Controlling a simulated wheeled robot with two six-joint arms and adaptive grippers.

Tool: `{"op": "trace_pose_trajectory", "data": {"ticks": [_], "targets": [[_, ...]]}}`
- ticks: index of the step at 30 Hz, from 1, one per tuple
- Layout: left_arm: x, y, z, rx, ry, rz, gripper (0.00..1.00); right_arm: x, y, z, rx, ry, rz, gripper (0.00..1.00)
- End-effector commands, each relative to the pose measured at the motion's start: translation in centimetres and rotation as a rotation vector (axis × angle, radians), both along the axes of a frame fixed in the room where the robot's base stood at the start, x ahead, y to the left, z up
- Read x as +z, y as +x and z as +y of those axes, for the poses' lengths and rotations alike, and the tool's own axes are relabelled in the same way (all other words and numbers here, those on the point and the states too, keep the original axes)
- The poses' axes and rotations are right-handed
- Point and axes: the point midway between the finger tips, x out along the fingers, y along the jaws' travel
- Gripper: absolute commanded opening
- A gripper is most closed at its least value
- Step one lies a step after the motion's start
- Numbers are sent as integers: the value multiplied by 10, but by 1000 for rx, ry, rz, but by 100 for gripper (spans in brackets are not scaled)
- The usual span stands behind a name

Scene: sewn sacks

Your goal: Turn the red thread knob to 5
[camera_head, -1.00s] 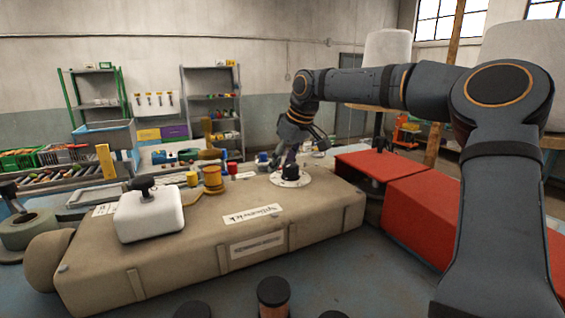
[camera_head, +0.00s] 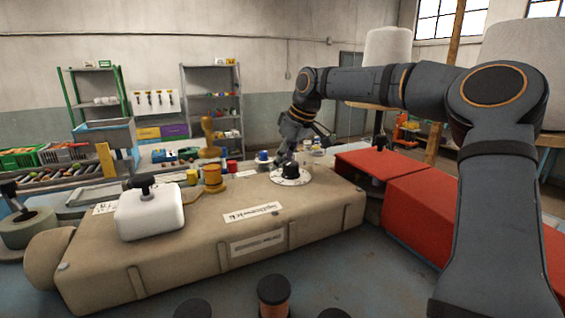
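A round white dial plate (camera_head: 290,180) with a dark knob (camera_head: 290,170) on it sits on the far right part of the tan padded machine or sack top (camera_head: 235,198). My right gripper (camera_head: 284,154) hangs just behind and above this knob, pointing down; whether it touches the knob I cannot tell. Its fingers are small and dark, so their opening is unclear. A small red cylinder (camera_head: 232,167) stands left of the dial, and a small blue one (camera_head: 263,157) stands behind it. Numbers on the dial are too small to read. My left gripper is not in view.
A white block with a black knob (camera_head: 148,210) stands on the left of the tan top. A yellow-brown spool (camera_head: 212,180) and a yellow cylinder (camera_head: 192,178) stand between it and the dial. Red boxes (camera_head: 430,205) lie to the right, under my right arm.

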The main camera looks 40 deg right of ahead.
Motion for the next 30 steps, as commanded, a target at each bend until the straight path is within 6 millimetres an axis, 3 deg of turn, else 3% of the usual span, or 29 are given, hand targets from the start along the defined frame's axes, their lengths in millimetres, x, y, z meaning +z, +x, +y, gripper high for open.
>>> {"op": "trace_pose_trajectory", "data": {"ticks": [18, 30], "targets": [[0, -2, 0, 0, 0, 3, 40, 1, 2, -4, 483, -1, -1, 0], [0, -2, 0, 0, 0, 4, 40, 1, 3, -5, 640, -3, -2, 0]]}}
